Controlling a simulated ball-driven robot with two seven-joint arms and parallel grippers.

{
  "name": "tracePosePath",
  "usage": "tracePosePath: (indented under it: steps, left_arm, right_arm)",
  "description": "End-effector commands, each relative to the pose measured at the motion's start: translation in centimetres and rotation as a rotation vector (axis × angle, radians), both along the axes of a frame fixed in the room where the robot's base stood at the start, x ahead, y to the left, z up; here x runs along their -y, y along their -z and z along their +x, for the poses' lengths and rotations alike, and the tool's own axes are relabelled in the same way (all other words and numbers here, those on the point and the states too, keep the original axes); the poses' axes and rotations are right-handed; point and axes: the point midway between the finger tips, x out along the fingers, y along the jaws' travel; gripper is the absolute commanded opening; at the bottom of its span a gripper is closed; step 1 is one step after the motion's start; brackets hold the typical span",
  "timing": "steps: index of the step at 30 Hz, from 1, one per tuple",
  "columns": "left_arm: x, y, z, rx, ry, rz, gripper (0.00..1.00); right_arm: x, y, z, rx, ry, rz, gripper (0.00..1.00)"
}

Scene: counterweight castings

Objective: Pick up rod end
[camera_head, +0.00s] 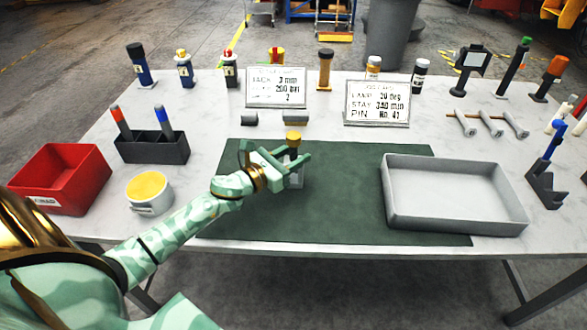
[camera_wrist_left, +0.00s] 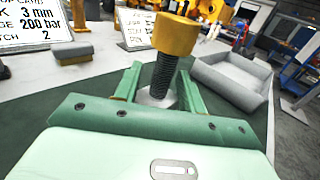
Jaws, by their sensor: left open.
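The rod end (camera_head: 293,138) stands upright on the dark green mat (camera_head: 350,210), with a yellow top and a grey lower part. In the left wrist view the rod end (camera_wrist_left: 175,34) shows its yellow head, a black threaded shank and a grey base. My left gripper (camera_head: 288,162) is open at the rod end, its green fingers on either side of the shank. In the wrist view a gap shows beside the shank, and contact cannot be told. The gripper hides part of the lower body in the head view. My right gripper is not in view.
An empty grey tray (camera_head: 455,222) lies to the right on the mat. A red bin (camera_head: 62,180), a dark holder (camera_head: 150,150) and a yellow-filled cup (camera_head: 150,208) stand left. Two sign cards (camera_head: 276,88) (camera_head: 377,102) and small grey blocks (camera_head: 296,118) are behind.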

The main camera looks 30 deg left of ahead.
Motion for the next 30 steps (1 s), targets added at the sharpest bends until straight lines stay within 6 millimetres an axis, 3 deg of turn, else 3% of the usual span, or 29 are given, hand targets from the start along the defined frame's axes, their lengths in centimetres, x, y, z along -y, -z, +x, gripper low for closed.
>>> tracePosePath:
  steps: [1, 5, 6, 15, 20, 24, 30]
  left_arm:
    - [0.0, 0.0, 0.0, 0.000, 0.000, 0.000, 0.38]
    - [0.0, 0.0, 0.0, 0.000, 0.000, 0.000, 0.01]
    - [0.0, 0.0, 0.0, 0.000, 0.000, 0.000, 0.00]
    - [0.0, -0.3, 0.0, 0.003, 0.000, 0.000, 0.00]
    - [0.0, -1.5, 0.0, 0.005, 0.001, 0.001, 0.00]
    - [0.0, -4.0, 0.0, 0.008, 0.002, 0.004, 0.00]
    - [1.2, -8.7, -3.8, 0.007, 0.004, 0.003, 0.00]
  right_arm:
    - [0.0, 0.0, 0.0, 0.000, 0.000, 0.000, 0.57]
    - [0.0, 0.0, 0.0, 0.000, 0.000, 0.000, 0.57]
    - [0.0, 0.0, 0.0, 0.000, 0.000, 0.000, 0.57]
    - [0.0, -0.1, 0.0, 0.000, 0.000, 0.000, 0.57]
    - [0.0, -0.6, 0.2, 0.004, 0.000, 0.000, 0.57]
    - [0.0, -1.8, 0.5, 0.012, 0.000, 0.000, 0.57]
    - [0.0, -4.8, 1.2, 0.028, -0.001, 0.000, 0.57]
